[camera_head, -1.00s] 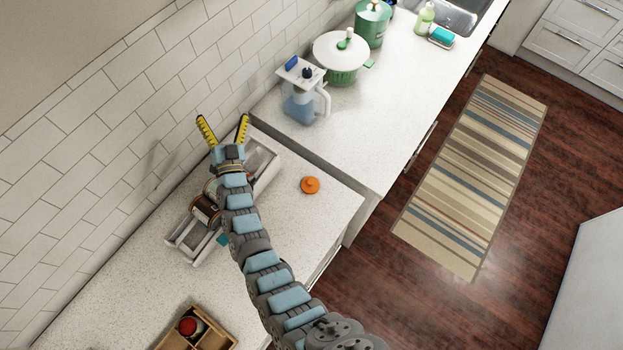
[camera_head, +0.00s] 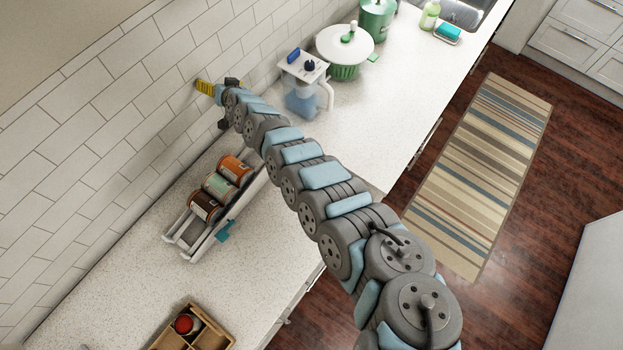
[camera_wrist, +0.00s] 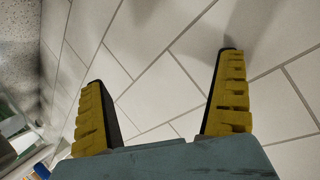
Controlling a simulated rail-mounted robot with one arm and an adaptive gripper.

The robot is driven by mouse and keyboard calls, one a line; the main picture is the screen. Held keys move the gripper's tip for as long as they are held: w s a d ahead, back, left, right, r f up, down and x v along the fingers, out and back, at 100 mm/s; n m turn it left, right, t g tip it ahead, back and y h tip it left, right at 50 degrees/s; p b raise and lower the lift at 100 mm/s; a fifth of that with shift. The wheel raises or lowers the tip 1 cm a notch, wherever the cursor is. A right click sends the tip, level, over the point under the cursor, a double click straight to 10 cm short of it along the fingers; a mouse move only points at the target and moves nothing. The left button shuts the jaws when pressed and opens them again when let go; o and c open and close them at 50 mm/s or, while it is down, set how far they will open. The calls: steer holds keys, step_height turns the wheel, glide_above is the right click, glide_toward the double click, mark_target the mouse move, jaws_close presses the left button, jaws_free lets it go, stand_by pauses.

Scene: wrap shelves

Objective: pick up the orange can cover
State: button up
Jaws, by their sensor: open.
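The orange can cover does not show in either current view; in the earlier head view it lay on the counter right of the can rack, where my arm now blocks the sight. My gripper (camera_head: 204,87) is up against or close to the tiled wall, left of the pitcher. In the wrist view its two yellow fingers (camera_wrist: 165,66) are spread apart with only white wall tiles between and beyond them. It is open and empty.
A rack (camera_head: 174,238) holds an orange can (camera_head: 236,168), a green can (camera_head: 219,185) and a brown can (camera_head: 204,207). A pitcher (camera_head: 302,95) and white-lidded green bowl (camera_head: 345,45) stand at the back. A wooden box (camera_head: 163,341) is at the front.

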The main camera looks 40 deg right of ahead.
steer(key=shift+s+a+r+n+y, duration=0.1)
steer(key=shift+s+a+n+y, duration=0.1)
steer(key=shift+n+y, duration=0.2)
steer(key=s+d+f+n+g, duration=0.15)
steer(key=s+g, duration=0.25)
steer(key=s, duration=0.7)
steer(key=s+d+f+n+g+y, duration=0.1)
steer(key=s+d+f+g, duration=0.3)
steer(key=s, duration=0.7)
steer(key=s+d+f+n+g, duration=0.15)
steer(key=s+g, duration=0.35)
steer(key=s, duration=0.7)
steer(key=shift+w+a+f+b, duration=0.1)
steer(key=shift+f+b, duration=0.15)
steer(key=shift+f, duration=1.6)
steer(key=shift+w+d+f+b, duration=0.1)
steer(key=shift+f+b, duration=0.2)
steer(key=shift+f, duration=1.5)
steer(key=shift+w+a+f+b, duration=0.1)
steer(key=shift+f+b, duration=0.15)
steer(key=shift+f, duration=1.6)
steer(key=shift+a+f, duration=0.15)
steer(key=shift+f, duration=0.4)
steer(key=shift+a+f, duration=0.15)
steer(key=shift+f, duration=0.35)
steer(key=shift+f+p, duration=0.35)
steer(key=shift+f, duration=1.1)
